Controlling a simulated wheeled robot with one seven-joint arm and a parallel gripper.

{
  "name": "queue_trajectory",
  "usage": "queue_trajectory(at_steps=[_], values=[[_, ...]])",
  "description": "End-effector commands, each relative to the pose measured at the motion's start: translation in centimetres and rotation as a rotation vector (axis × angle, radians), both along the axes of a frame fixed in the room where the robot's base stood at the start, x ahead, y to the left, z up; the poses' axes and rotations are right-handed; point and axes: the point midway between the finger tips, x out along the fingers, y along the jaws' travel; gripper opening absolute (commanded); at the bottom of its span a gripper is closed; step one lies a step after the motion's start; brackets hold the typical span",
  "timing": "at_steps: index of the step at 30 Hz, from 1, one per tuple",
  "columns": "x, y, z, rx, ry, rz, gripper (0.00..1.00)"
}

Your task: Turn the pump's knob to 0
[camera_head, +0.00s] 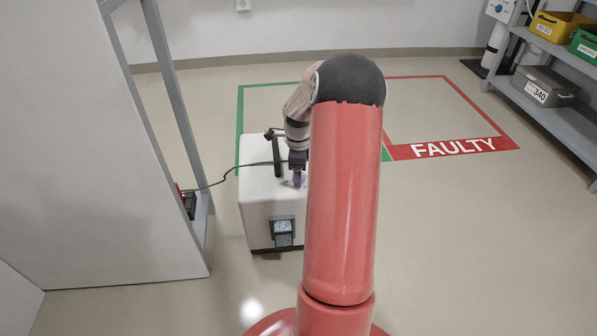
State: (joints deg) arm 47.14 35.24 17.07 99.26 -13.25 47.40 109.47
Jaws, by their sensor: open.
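A white box-shaped unit (257,207), which I take to be the pump, stands on the floor left of my red arm. Its front has a small dark-framed bluish screen (283,227). A dark upright handle-like part (277,155) rises from its top. My gripper (298,177) points down over the top of the unit, near its right side. It is open. A small dark purplish piece shows at the fingertips. It may be the knob, but I cannot tell whether the fingers touch it. The knob's setting is not readable. My arm hides the unit's right part.
A black cable (232,171) runs from the unit to a red and black item (188,203) by the grey frame at left. A red FAULTY zone (452,147) at right is empty. A shelf (556,112) holds bins.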

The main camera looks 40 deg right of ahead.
Motion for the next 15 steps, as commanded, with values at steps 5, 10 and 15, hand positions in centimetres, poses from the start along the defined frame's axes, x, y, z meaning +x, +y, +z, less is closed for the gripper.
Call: queue_trajectory(at_steps=[5, 10, 15], values=[[0.00, 0.01, 0.02, 0.000, 0.000, 0.000, 0.38], [0.01, 0.01, 0.03, 0.000, 0.000, 0.001, 0.16], [0.01, 0.00, 0.05, -0.001, -0.001, 0.005, 0.12]])
